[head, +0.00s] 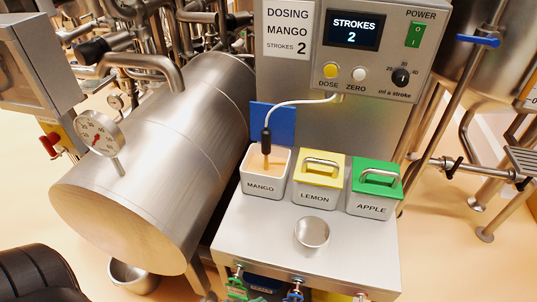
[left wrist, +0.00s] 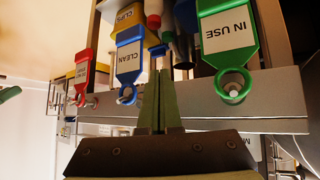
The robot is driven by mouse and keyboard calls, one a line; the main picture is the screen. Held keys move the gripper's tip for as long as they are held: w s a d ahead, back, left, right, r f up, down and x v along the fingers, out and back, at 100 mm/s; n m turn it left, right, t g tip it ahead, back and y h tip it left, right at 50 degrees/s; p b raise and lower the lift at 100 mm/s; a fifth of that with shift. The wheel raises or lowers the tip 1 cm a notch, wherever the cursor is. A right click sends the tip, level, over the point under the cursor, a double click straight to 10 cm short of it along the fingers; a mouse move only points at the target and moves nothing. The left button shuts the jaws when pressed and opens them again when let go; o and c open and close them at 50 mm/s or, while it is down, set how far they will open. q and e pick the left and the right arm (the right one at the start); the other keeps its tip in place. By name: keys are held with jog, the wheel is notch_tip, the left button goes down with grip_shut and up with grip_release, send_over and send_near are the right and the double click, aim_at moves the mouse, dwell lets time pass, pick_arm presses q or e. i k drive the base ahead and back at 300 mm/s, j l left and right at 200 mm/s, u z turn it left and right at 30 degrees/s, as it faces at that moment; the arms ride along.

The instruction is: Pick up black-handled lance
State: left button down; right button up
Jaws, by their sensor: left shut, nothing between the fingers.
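The black-handled lance (head: 266,141) stands upright in the open white MANGO tub (head: 263,187), its lower end in an orange-tan powder. A white hose (head: 300,103) runs from the lance up to the dosing unit. My left gripper (left wrist: 159,76) shows in the left wrist view, with its two greenish fingers shut together and nothing between them. It is near the tags hanging at the table's front edge, away from the lance. The lance is not seen in that view. My right gripper is in neither view.
Yellow LEMON (head: 316,167) and green APPLE (head: 378,174) lids close the neighbouring tubs. A round metal cup (head: 312,233) stands in front. A green IN USE tag (left wrist: 228,50) and a blue CLEAN tag (left wrist: 129,60) hang near my fingers. A large steel drum (head: 160,150) stands left.

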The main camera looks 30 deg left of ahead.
aim_at(266, 133)
jog(key=j+u, duration=0.2)
jog(key=u, duration=0.15)
jog(key=k+j+u, duration=0.1)
jog(key=u, duration=0.3)
jog(key=j, duration=0.1)
